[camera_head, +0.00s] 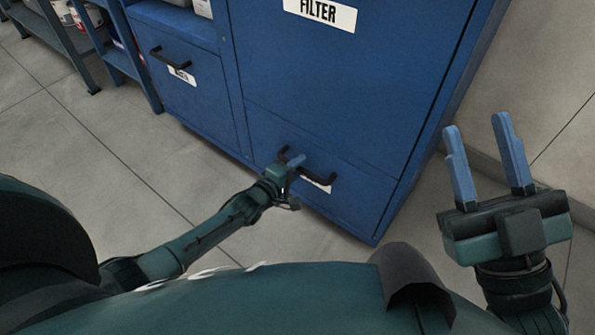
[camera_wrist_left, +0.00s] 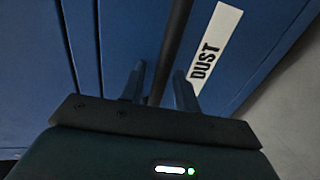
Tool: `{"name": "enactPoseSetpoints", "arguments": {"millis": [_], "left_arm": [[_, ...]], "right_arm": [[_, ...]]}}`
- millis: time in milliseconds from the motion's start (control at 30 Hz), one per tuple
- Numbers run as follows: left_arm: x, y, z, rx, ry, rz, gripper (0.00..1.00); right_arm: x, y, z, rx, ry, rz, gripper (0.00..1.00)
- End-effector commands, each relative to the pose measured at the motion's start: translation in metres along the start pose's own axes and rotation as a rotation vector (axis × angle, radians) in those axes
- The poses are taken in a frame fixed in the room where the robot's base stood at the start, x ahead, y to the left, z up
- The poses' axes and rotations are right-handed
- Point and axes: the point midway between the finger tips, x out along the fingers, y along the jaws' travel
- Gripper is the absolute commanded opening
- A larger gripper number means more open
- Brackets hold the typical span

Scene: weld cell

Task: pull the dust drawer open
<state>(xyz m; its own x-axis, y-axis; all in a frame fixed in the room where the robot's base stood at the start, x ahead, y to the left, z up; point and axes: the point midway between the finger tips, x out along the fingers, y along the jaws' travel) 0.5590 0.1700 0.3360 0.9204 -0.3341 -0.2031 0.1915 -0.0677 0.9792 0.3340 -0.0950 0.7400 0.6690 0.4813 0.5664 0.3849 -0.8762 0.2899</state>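The dust drawer (camera_head: 345,196) is the low blue front of the large cabinet in the head view, and it looks flush with the cabinet. Its dark bar handle (camera_head: 322,180) is partly hidden by my left gripper (camera_head: 296,162). In the left wrist view the handle (camera_wrist_left: 176,40) runs between the two fingers of my left gripper (camera_wrist_left: 160,82), with a gap to each finger. The white DUST label (camera_wrist_left: 212,50) is just right of the handle there. My right gripper (camera_head: 477,125) is open and empty, apart from the cabinet at the right.
Above the drawer is the large blue FILTER door (camera_head: 345,75). Left of it is another blue drawer (camera_head: 190,95) with a dark handle. Shelving (camera_head: 60,40) stands at the upper left. The tiled floor (camera_head: 110,150) in front of the cabinet is clear.

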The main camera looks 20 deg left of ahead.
Motion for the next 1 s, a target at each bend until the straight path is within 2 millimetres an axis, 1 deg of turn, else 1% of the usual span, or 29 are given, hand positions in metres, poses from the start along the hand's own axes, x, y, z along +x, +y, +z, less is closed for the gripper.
{"name": "enactPoseSetpoints", "arguments": {"millis": [100,333,367,733,1000], "left_arm": [[0.0046,-0.0004,-0.0002,0.0,0.0,-0.001,0.32],[0.0046,0.0004,0.0,-0.001,0.0,-0.001,0.32],[0.0046,0.0004,0.0,0.0,0.0,-0.001,0.3],[0.0044,0.0005,0.0,0.0,0.0,0.0,0.0],[0.0044,0.0006,0.0,0.0,0.0,0.001,0.0]], "right_arm": [[0.0009,0.0008,-0.0024,-0.014,0.02,-0.003,0.36],[0.0015,0.0011,-0.0034,-0.016,0.023,-0.003,0.36],[0.0015,0.0011,-0.0034,-0.016,0.023,-0.003,0.36],[0.0014,0.001,-0.0032,-0.014,0.022,-0.003,0.36],[0.0014,0.0009,-0.0031,-0.014,0.021,-0.003,0.36]]}}
